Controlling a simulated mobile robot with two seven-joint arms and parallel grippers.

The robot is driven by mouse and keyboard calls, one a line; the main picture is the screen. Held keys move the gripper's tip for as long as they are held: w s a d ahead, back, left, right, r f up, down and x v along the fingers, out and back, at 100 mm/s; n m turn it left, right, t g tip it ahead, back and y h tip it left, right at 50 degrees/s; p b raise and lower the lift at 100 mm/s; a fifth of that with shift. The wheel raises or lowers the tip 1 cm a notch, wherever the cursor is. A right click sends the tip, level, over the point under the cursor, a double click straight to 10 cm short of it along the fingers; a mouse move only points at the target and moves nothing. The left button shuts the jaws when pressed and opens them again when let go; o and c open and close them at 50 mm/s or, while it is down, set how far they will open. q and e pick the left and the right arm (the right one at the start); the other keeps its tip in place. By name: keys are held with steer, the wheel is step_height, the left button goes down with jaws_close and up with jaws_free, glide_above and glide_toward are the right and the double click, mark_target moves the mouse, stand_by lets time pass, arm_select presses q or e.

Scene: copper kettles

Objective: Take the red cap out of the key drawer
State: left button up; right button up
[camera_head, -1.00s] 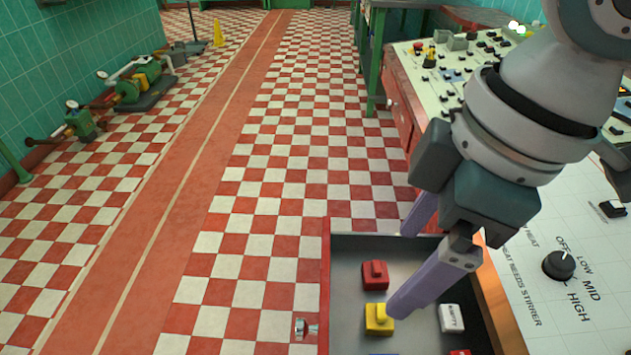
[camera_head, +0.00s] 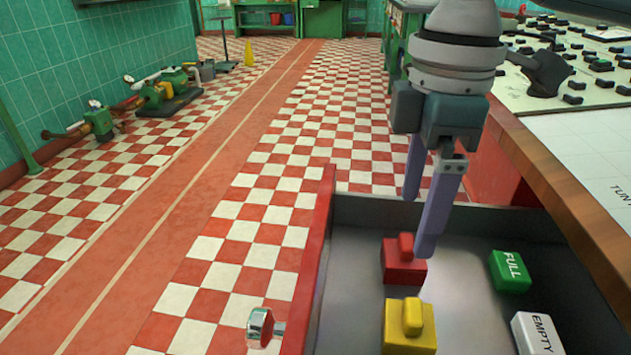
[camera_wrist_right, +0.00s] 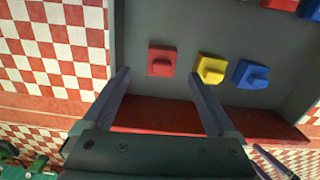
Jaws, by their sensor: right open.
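The red cap (camera_head: 398,268) is a square block with a raised grip, lying on the grey floor of the open key drawer (camera_head: 345,275). It also shows in the right wrist view (camera_wrist_right: 161,62), between the fingertips and apart from them. My right gripper (camera_head: 421,222) is open and points down over the drawer; one fingertip appears in front of the cap in the head view. The gripper's fingers also show in the right wrist view (camera_wrist_right: 160,74), with nothing held. My left gripper is not in view.
A yellow cap (camera_head: 409,332) lies close to the red one, with a blue cap (camera_wrist_right: 251,75) beyond it. A green FULL block (camera_head: 510,271) and a white EMPTY block (camera_head: 536,335) lie to the right. The wooden counter edge (camera_head: 570,205) runs along the drawer's right side.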

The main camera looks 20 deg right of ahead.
mark_target(408, 241)
steer(key=f+b, duration=0.1)
steer(key=f, duration=0.2)
steer(key=f+b, duration=0.1)
steer(key=f, duration=0.2)
steer(key=shift+s+a+f+b, duration=0.1)
steer(key=shift+a+f+b, duration=0.1)
steer(key=shift+f+b, duration=0.15)
steer(key=shift+r, duration=0.1)
steer(key=shift+c, duration=0.4)
steer(key=c, duration=1.3)
